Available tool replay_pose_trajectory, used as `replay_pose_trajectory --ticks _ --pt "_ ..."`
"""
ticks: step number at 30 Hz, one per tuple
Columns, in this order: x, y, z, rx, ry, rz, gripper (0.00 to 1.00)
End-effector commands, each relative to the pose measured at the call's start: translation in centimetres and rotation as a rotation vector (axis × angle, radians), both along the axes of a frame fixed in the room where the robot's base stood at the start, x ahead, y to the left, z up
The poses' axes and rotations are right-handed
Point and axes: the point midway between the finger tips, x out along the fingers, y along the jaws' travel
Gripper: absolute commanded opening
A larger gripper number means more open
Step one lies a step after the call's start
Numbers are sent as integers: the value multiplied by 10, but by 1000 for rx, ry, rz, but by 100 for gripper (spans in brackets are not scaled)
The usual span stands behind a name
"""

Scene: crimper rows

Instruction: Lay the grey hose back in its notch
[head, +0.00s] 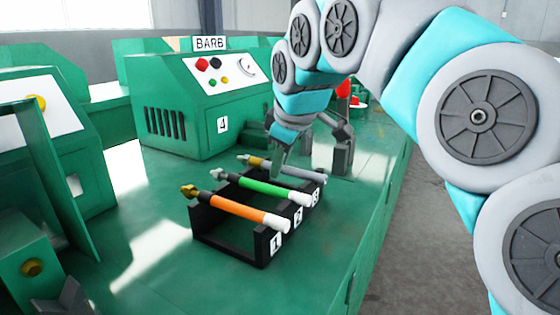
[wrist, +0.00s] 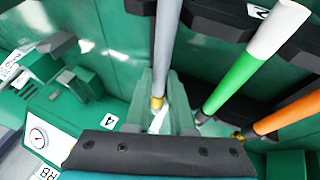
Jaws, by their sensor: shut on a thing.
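The grey hose (head: 295,171) has a brass fitting at its left end and lies across the far end of the black rack (head: 228,252), by the notch marked 3. I cannot tell whether it rests in the notch or hangs just above it. My gripper (head: 278,162) is at the hose near its fitting end, pointing down. In the wrist view the grey hose (wrist: 166,50) runs between the pale green fingers (wrist: 166,100), which are shut on it. The brass fitting shows between them.
A green hose (head: 262,189) and an orange hose (head: 240,210) lie in the rack's nearer notches, marked 2 and 1. A green machine (head: 185,95) labelled BARB and 4 stands behind left. The green bench (head: 160,230) is clear left of the rack.

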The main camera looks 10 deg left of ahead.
Motion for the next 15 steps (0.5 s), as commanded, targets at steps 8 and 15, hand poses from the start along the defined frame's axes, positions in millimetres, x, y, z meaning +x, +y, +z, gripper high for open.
replay_pose_trajectory --ticks 8,15 --pt "0 0 0 0 0 0 50" --pt "0 0 0 0 0 0 56"
